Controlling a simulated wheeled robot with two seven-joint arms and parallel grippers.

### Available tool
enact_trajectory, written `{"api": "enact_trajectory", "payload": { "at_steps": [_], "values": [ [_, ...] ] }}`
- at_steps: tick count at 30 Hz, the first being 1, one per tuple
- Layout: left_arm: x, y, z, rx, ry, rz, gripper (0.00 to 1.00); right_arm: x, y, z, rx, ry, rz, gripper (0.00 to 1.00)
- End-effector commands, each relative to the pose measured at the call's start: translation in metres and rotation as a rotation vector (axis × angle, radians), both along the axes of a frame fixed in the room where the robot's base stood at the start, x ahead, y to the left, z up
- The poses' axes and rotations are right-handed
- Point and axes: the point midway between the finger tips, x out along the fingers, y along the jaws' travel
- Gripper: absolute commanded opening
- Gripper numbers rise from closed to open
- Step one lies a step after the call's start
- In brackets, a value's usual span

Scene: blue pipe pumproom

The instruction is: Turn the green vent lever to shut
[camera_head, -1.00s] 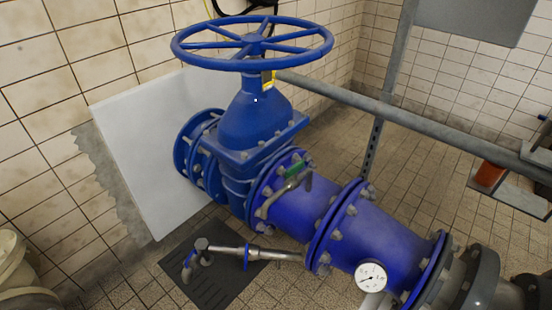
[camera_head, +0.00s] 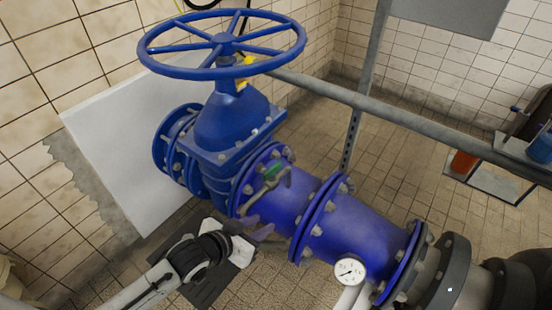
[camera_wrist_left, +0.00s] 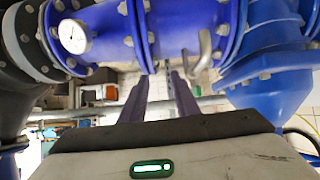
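The green vent lever (camera_head: 272,172) sits on a small bent metal vent pipe (camera_head: 252,202) on the near side of the blue pipe, beside the flange below the big valve. My left gripper (camera_head: 262,228) is low in front of the blue pipe, below the lever and apart from it. In the left wrist view its two fingers (camera_wrist_left: 160,82) stand apart with nothing between them, pointing toward the pipe. The curved vent pipe (camera_wrist_left: 203,50) shows there to the right of the fingers; I cannot make out the green lever. My right gripper is not in view.
A large blue handwheel (camera_head: 222,45) stands above the valve body (camera_head: 230,125). A round gauge (camera_head: 349,270) sits lower right on the pipe. A grey rail (camera_head: 400,125) runs behind. A white panel (camera_head: 110,130) leans at the left wall.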

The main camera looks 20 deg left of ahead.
Motion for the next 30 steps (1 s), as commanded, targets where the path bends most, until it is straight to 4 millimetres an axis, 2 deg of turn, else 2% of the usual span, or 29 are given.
{"api": "enact_trajectory", "payload": {
  "at_steps": [1,3,6,11,17,24,30],
  "values": [
    [0.024,0.009,0.007,0.002,-0.044,-0.012,0.28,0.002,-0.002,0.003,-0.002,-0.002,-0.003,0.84],
    [0.051,0.020,0.013,-0.015,-0.102,-0.023,0.28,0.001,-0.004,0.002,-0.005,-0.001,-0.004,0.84],
    [0.080,0.037,0.026,-0.035,-0.169,-0.032,0.28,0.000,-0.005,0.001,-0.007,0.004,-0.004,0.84],
    [0.105,0.054,0.038,-0.054,-0.224,-0.036,0.28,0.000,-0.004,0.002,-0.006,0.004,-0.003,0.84],
    [0.126,0.048,0.031,-0.059,-0.233,-0.037,0.28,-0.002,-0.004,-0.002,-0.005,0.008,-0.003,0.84],
    [0.163,0.032,0.014,-0.060,-0.232,-0.036,0.28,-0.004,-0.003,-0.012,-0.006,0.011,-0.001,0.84],
    [0.184,0.024,0.004,-0.058,-0.232,-0.037,0.28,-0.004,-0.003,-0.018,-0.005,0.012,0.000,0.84]
  ]
}}
